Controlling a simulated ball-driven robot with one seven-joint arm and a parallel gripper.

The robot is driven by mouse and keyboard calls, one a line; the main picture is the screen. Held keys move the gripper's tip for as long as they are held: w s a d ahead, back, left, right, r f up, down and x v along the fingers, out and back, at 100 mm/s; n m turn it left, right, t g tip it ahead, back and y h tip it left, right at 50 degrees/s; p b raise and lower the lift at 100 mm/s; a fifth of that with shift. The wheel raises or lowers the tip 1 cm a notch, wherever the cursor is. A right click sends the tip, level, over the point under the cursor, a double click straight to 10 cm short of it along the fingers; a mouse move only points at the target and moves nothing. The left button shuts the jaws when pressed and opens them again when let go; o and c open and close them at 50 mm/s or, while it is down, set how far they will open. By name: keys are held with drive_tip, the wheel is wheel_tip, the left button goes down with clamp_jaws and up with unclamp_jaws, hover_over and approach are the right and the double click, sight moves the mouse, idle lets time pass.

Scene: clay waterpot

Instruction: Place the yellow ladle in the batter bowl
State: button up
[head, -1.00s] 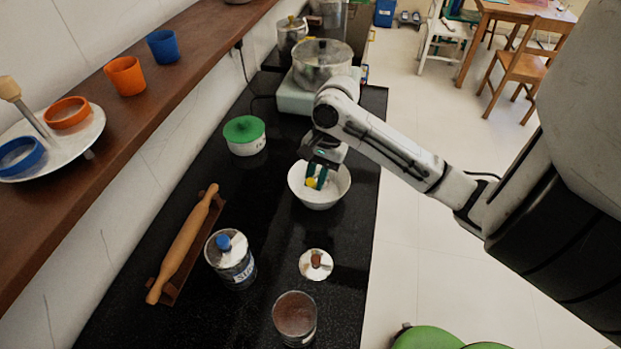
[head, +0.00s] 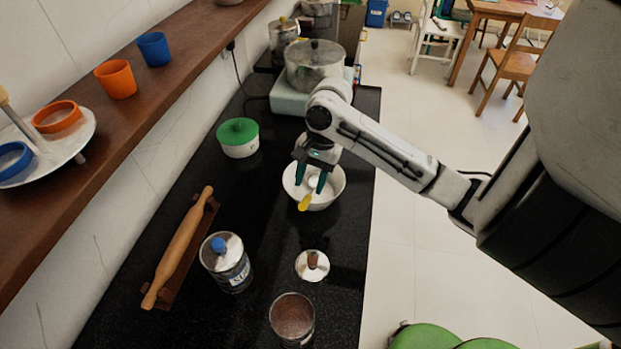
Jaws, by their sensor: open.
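The white batter bowl (head: 331,193) stands on the black counter near its right edge. The yellow ladle (head: 305,203) shows as a short yellow piece at the near rim of the bowl, below my gripper. The rest of the ladle is hard to make out inside the bowl. My gripper (head: 312,188) is over the bowl with its two dark green fingers apart, pointing down. The yellow piece lies just below the fingertips, and I see nothing between the fingers.
Counter (head: 265,215) around the bowl is clear.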

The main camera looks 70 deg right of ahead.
drive_tip(key=v, duration=1.2)
drive_tip(key=shift+p, duration=0.4)
